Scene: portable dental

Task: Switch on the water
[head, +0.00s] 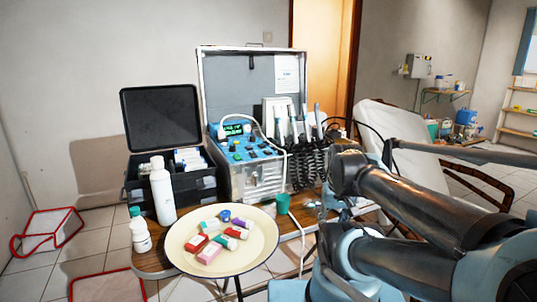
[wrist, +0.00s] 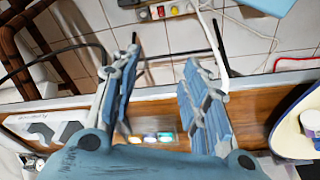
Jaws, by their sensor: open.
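The portable dental unit is an open metal case (head: 250,75) on the wooden table in the head view. Its blue control panel (head: 262,150) carries a lit green display (head: 234,129) and several small knobs or buttons. Their labels are too small to read, so I cannot tell which one is for water. In the wrist view my gripper (wrist: 162,58) is open and empty, its two blue fingers wide apart over the table edge and tiled floor. The control panel cannot be made out there. In the head view my arm comes in from the right, and my gripper cannot be clearly made out.
A round cream tray (head: 182,254) with several small containers stands in front. A white bottle (head: 162,190) and a black case (head: 160,118) are left of the unit. Handpieces with coiled hoses hang at its right. A strip with coloured switches (wrist: 165,12) lies on the floor.

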